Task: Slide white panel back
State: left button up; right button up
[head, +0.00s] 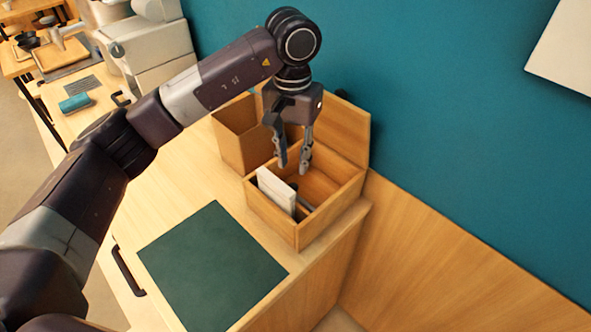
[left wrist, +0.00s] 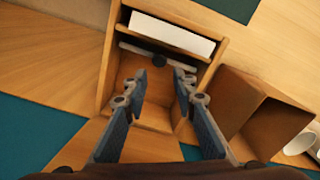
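The white panel (head: 275,191) stands upright inside an open wooden box (head: 298,232), near the box's front wall. In the left wrist view the white panel (left wrist: 172,33) lies across the far end of the box (left wrist: 106,62). A thinner grey piece and a dark round thing (left wrist: 160,60) sit just behind the panel. My left gripper (head: 292,168) points down over the rear of the box, behind the panel and apart from it. Its fingers are spread and empty, also in the left wrist view (left wrist: 158,78). My right gripper is in neither view.
A second, open brown box (head: 240,140) stands left of the wooden box and behind it. A dark green mat (head: 212,265) lies on the counter in front. A teal wall (head: 440,120) rises behind. A teal roll (head: 75,103) and a white machine (head: 150,55) are at upper left.

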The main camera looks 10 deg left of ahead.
aim_at(293, 186)
pick_arm(q)
jog(key=f, duration=0.2)
jog(key=f+p, duration=0.1)
jog(key=f, duration=0.2)
jog(key=shift+s+f+p, duration=0.25)
jog(key=shift+f+p, duration=0.1)
jog(key=shift+f, duration=0.45)
jog(key=shift+c, duration=0.4)
grip_shut()
